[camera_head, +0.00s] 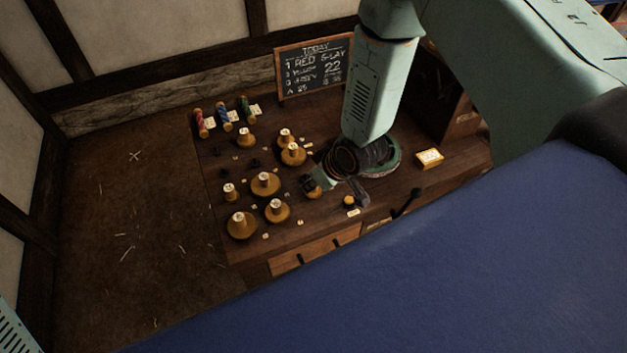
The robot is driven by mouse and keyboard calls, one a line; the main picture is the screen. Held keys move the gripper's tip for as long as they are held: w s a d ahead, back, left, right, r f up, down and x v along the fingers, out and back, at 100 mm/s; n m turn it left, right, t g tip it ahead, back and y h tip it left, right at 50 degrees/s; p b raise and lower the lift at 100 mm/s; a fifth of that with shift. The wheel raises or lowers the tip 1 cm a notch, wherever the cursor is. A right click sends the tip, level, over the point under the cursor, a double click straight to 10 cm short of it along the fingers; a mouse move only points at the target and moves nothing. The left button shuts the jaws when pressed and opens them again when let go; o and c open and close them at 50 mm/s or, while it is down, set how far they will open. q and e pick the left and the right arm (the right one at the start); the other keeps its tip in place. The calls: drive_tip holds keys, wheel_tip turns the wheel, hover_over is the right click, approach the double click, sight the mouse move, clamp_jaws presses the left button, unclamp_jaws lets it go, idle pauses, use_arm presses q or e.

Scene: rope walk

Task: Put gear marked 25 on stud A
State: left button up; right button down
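Several brass gears with pale marked tops stand on the dark wooden bench (218,172), among them a large one (265,186), one at the front left (242,226) and one at the front (277,211). Their numbers are too small to read, so I cannot tell which is 25. Small pale tags lie among them; stud A cannot be made out. My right gripper (338,190) is low over the bench, right of the gears. A small brass gear (312,190) is at its left finger; whether it is held is unclear. My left gripper is not in view.
A chalkboard (314,68) headed TODAY stands at the back, with "A 25" on its bottom line. Coloured spools (222,116) lie at the back left. A dark lever (407,202) rises at the front edge. Floor at left is open.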

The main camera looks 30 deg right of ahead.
drive_tip(key=shift+a, duration=0.1)
drive_tip(key=c, duration=1.1)
unclamp_jaws()
drive_tip(key=shift+r+p, duration=3.45)
drive_tip(key=shift+r, duration=0.65)
drive_tip(key=shift+f, duration=0.1)
